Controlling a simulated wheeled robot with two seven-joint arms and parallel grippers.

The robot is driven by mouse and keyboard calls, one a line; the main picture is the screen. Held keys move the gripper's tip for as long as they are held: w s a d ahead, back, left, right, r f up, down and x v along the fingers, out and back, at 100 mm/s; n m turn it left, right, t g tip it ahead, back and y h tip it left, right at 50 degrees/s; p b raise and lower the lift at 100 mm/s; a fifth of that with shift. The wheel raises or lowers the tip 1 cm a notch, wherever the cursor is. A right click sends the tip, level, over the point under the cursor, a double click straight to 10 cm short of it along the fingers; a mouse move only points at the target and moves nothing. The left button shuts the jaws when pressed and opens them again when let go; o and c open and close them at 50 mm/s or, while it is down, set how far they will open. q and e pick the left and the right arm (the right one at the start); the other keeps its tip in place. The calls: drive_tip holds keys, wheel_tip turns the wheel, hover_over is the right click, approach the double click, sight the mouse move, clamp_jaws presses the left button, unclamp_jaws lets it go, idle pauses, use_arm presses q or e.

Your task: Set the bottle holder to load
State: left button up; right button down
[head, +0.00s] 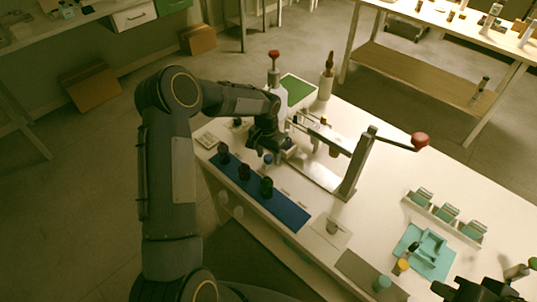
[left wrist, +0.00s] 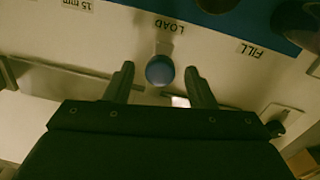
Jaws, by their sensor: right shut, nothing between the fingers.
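My left gripper (head: 268,156) is low over the left part of the white table. In the left wrist view its two fingers (left wrist: 160,82) are apart, with a round blue knob (left wrist: 159,70) in the gap near the tips. I cannot tell whether either finger touches the knob. A short pale stem runs from the knob toward the printed LOAD label (left wrist: 169,25). The bottle holder itself is mostly hidden by my arm and gripper. My right gripper (head: 488,290) is at the bottom right corner, partly cut off, shut and empty.
A blue strip (head: 290,209) with several dark bottles lies along the table's near edge. A metal lever press (head: 360,165) with a red knob (head: 419,140) stands right of my left gripper. A teal tray (head: 430,265) and a green-block rack (head: 440,219) are further right.

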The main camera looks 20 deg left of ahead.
use_arm(q)
drive_tip(key=shift+a+r+b, duration=0.2)
drive_tip(key=shift+r+b, duration=0.2)
drive_tip(key=shift+r, duration=3.5)
drive_tip(key=shift+r, duration=0.1)
drive_tip(key=s+r+n+t+h, duration=0.1)
drive_tip(key=s+r+n+t, duration=0.15)
drive_tip(key=s+r, duration=1.25)
drive_tip(key=s+d+f+t+h, duration=0.1)
drive_tip(key=s+d, duration=0.1)
drive_tip(key=s, duration=0.6)
drive_tip(key=s+d+f+n+t+h, duration=0.1)
drive_tip(key=s+d+t, duration=0.1)
drive_tip(key=s, duration=0.7)
drive_tip(key=shift+s+d+f, duration=0.2)
drive_tip(key=shift+d+f, duration=0.15)
drive_tip(key=shift+d, duration=0.2)
